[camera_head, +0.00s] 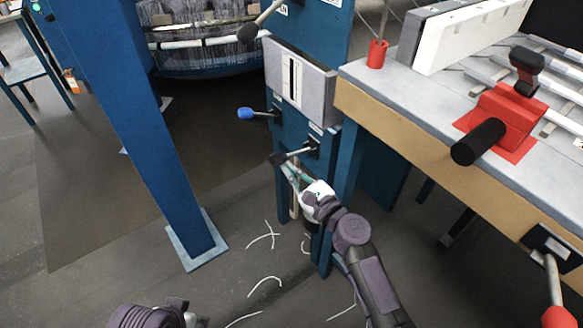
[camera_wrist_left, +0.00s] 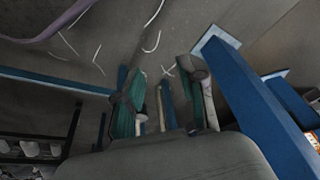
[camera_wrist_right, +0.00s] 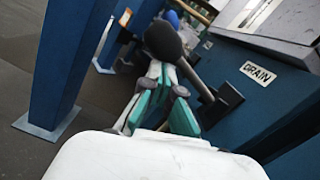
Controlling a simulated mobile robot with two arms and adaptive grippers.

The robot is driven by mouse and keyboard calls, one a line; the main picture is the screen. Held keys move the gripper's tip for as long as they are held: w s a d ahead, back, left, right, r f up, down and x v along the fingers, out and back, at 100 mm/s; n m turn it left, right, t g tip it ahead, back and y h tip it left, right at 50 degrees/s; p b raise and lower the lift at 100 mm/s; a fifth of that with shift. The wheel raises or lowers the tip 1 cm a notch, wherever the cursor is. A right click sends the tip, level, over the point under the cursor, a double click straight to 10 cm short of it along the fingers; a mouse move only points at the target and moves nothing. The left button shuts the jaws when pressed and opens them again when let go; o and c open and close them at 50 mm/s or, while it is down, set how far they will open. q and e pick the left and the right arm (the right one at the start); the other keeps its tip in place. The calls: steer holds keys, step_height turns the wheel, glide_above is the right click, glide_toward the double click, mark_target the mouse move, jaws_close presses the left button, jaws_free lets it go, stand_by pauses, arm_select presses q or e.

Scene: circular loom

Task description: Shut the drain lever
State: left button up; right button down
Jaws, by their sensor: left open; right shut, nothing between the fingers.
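The drain lever (camera_head: 296,153) is a metal rod with a black knob on the blue post of the loom. It also shows in the right wrist view (camera_wrist_right: 190,72), its black knob (camera_wrist_right: 163,40) pointing up and left from a dark bracket, beside the white DRAIN label (camera_wrist_right: 257,73). My right gripper (camera_wrist_right: 160,70) is shut and empty, its tips just under the knob; I cannot tell if they touch it. In the head view my right gripper (camera_head: 287,170) is just below the knob. My left gripper (camera_wrist_left: 160,75) is open and empty, away from the lever.
A blue-knobbed lever (camera_head: 246,113) and a grey panel (camera_head: 300,82) sit above on the same post. A blue column (camera_head: 165,125) stands to the left. A bench (camera_head: 405,110) with a red clamp (camera_head: 505,115) is at the right. White strands lie on the floor.

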arm_select(q)
step_height(320, 180, down, 14)
steer(key=g+p, duration=0.1)
steer(key=p, duration=0.2)
steer(key=shift+w+d+f, duration=0.15)
steer(key=shift+w+f, duration=0.05)
steer(key=shift+f, duration=0.05)
arm_select(e)
steer(key=shift+w+d+r+m, duration=0.1)
steer(key=shift+r+m, duration=0.55)
steer(key=shift+m, duration=0.3)
steer(key=shift+w+r+m, duration=0.1)
steer(key=shift+r+m, duration=0.55)
steer(key=shift+m, duration=0.3)
steer(key=shift+s, duration=0.1)
